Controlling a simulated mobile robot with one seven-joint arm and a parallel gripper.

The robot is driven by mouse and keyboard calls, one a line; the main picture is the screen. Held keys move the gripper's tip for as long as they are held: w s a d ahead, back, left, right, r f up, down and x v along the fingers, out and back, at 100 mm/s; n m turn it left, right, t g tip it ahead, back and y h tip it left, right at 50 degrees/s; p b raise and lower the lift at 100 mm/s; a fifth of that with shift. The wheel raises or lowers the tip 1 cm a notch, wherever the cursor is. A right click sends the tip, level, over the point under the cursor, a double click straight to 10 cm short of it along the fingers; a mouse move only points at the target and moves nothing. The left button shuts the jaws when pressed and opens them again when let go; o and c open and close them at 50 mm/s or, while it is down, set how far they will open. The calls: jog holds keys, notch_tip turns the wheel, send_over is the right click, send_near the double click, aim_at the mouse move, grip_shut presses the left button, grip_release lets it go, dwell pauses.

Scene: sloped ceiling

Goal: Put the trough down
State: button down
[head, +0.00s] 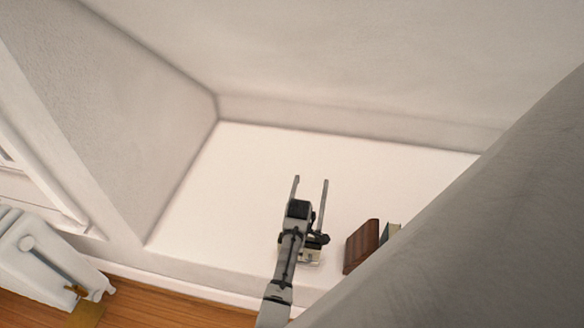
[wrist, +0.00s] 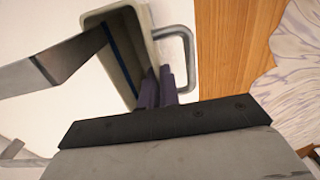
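My gripper (head: 310,182) is over the white ledge in the head view. Its two fingers are spread apart with nothing seen between them. In the wrist view, a pale, hollow, box-like thing with a dark blue line inside (wrist: 126,50) appears to be the trough. A grey loop like a handle (wrist: 188,62) is at its right side. One grey finger reaches in from the left, near its edge; I cannot tell whether they touch. In the head view, a small pale thing (head: 312,257) shows beside my wrist, partly hidden; it may be the same trough.
A brown block like a book (head: 362,246) stands on the white ledge (head: 240,190), with a grey-green thing (head: 390,235) behind it. A sloped surface covers the right. A white radiator (head: 45,262) stands at lower left on the wooden floor. The ledge's left and back are clear.

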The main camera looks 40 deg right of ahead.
jog(key=shift+w+f, duration=0.1)
jog(key=shift+f, duration=0.35)
jog(key=shift+r, duration=0.1)
jog(key=c, duration=2.1)
grip_release()
jog(key=shift+f, duration=0.2)
jog(key=o, duration=0.5)
jog(key=shift+c, duration=0.2)
notch_tip(320, 180, up, 12)
jog(key=shift+r+b, duration=0.2)
jog(key=shift+b, duration=0.15)
